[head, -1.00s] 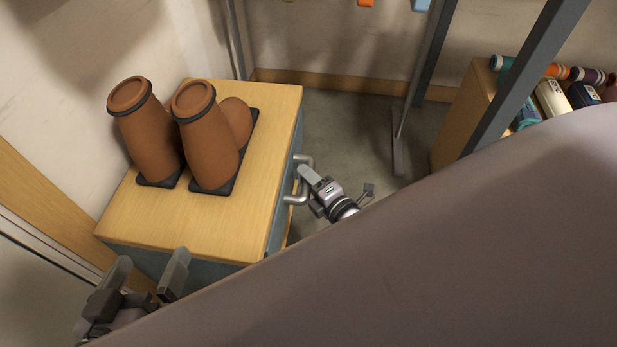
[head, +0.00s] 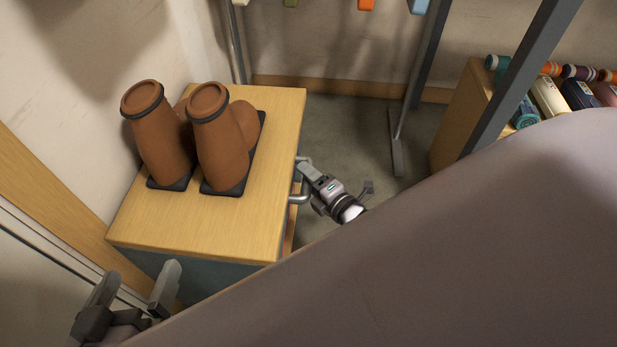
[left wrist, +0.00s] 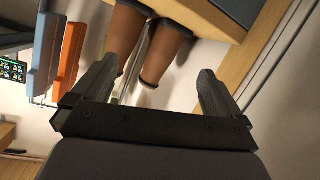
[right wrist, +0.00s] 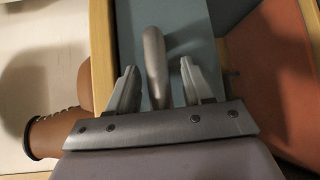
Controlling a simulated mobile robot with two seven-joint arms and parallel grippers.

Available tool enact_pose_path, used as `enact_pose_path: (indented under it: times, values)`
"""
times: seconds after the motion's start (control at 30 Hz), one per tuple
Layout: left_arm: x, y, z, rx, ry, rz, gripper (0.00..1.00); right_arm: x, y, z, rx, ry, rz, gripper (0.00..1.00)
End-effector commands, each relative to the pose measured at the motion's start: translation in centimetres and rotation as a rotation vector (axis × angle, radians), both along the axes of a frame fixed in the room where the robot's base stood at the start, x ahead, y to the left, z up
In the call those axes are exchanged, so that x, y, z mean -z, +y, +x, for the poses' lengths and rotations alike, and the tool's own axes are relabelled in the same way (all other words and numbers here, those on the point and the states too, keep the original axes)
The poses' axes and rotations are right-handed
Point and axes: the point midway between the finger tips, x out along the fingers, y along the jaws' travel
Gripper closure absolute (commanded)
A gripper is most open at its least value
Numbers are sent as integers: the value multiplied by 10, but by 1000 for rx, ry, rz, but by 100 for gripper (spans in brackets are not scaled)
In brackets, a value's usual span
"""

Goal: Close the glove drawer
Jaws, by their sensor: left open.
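The cabinet (head: 265,160) has a pale wood top and a blue-grey front facing right in the head view. A metal bar handle (head: 299,198) stands out from that front. My right gripper (head: 306,170) is at the handle. In the right wrist view, the handle (right wrist: 154,62) lies between its two spread fingers, with gaps on both sides, before the blue-grey panel (right wrist: 185,35). My left gripper (head: 138,283) is open and empty near the cabinet's near left corner, away from the handle.
Brown, dark-banded glove-like forms (head: 222,150) stand on black bases on the cabinet top. A grey post (head: 515,80) and a wooden shelf (head: 460,115) with rolls and boxes stand at right. A large grey-brown surface (head: 450,240) blocks the lower right view. Bare floor (head: 350,140) lies behind.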

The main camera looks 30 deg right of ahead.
Motion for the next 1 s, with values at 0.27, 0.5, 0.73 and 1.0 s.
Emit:
enact_pose_path:
  times: [0.27, 0.5, 0.73, 1.0]
  values:
    - [-4, -2, -1, 4, 8, -10, 0, -3, 0, -7, 0, 0, 1, 50]
    - [-3, -13, 0, 19, 87, -65, 0, -9, -5, -42, 0, 1, 1, 50]
    - [-7, -12, 4, 13, 82, -46, 0, -11, -9, -66, 0, 0, 1, 50]
    - [0, -7, -1, 5, 96, -29, 0, -10, -9, -70, 0, -1, 1, 50]
